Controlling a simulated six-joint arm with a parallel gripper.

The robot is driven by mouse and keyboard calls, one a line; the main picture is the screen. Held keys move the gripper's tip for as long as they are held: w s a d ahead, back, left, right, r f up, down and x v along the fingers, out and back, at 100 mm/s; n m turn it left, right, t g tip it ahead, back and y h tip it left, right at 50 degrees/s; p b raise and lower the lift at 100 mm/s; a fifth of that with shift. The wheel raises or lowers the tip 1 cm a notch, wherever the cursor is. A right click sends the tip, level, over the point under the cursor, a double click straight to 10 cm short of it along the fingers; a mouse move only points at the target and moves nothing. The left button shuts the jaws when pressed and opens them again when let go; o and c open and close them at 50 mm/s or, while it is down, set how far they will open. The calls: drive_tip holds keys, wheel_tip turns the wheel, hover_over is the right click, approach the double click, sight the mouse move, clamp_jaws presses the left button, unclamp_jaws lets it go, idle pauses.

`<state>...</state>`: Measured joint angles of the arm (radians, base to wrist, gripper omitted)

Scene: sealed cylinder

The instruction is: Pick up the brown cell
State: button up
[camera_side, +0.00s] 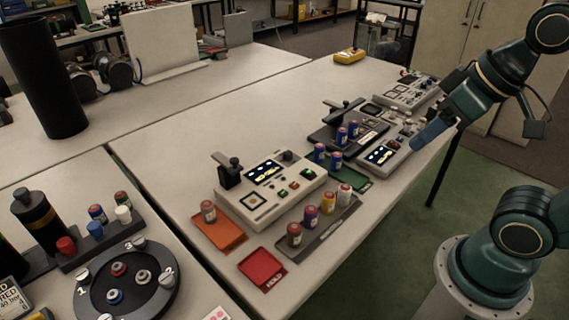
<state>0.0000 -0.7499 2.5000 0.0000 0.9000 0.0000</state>
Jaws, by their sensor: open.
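A brown cell (294,234) with a red top stands upright at the near end of the grey tray (318,240). Another brownish cell (208,211) with a red top stands upright on the orange tray (229,236), to the left. My gripper (424,137) is at the upper right, tilted down over the far right side of the table, well away from both cells. Its fingers are small and seen from the side. No cell shows between them.
A red tray (262,268) in front is empty. Blue cells (320,153) stand on a green tray (356,183).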

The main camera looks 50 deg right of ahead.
drive_tip(key=m+g+y, duration=0.1)
drive_tip(key=m+g, duration=0.5)
drive_tip(key=m, duration=1)
hover_over(294, 226)
drive_tip(key=d, duration=0.1)
wheel_tip(294, 226, down, 16)
drive_tip(key=shift+a+f, duration=0.2)
drive_tip(key=shift+f, duration=2)
drive_tip(key=shift+a+f, duration=0.15)
drive_tip(key=shift+f, duration=2.05)
drive_tip(key=shift+f, duration=0.15)
drive_tip(key=shift+s+a+f, duration=0.1)
drive_tip(key=shift+a+f, duration=0.05)
drive_tip(key=shift+f, duration=1.05)
drive_tip(key=shift+a+f, duration=0.1)
drive_tip(key=shift+f, duration=1.1)
drive_tip(key=c, duration=1.1)
